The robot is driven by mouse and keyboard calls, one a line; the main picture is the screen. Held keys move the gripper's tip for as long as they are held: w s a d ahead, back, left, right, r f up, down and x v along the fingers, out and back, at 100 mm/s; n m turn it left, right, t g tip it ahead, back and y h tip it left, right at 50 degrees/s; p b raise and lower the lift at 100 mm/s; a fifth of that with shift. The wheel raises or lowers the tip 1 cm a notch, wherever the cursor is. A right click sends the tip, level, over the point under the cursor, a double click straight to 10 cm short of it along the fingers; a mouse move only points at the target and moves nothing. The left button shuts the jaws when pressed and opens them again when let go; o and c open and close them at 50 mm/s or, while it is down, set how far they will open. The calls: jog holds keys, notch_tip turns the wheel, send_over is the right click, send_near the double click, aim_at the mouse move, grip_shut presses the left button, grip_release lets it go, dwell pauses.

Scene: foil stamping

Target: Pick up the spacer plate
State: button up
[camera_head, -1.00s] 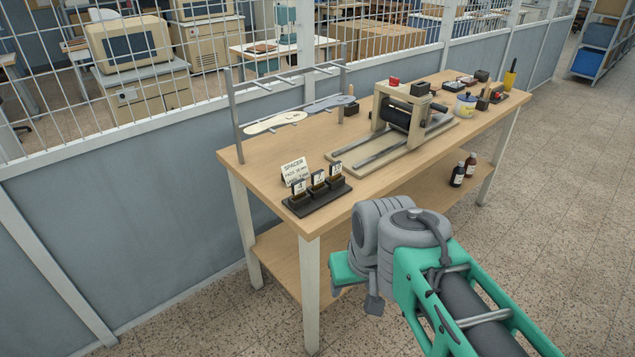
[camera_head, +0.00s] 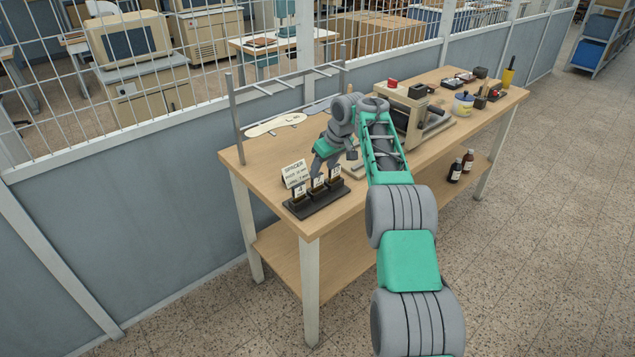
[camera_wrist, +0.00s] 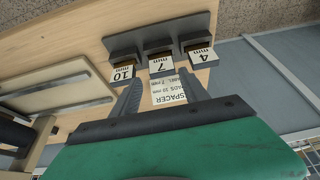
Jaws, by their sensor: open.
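Spacer plates stand in a dark rack (camera_head: 322,205) at the near left of the workbench. Their white labels read 4 mm (camera_wrist: 201,54), 7 mm (camera_wrist: 160,62) and 10 mm (camera_wrist: 122,72) in the wrist view. A white SPACER card (camera_head: 294,173) stands behind the rack; its small print is hard to read and seems to mention 10 mm and 7 mm. My gripper (camera_wrist: 161,76) is open and empty above the bench. Its two dark fingers point toward the rack, with the 7 mm plate roughly between their tips in the wrist view. No contact is visible.
A beige press (camera_head: 402,107) stands on the workbench (camera_head: 262,150) right of the rack, partly behind my arm. A metal rod frame (camera_head: 236,125) rises behind, with a pale insole-shaped piece (camera_head: 273,125) near it. Pots and small tools fill the far end.

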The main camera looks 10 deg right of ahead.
aim_at(319, 176)
jog(key=x, duration=0.7)
jog(key=shift+s+a+f+p, duration=0.15)
jog(key=shift+s+p, duration=0.1)
jog(key=shift+p, duration=0.15)
grip_shut()
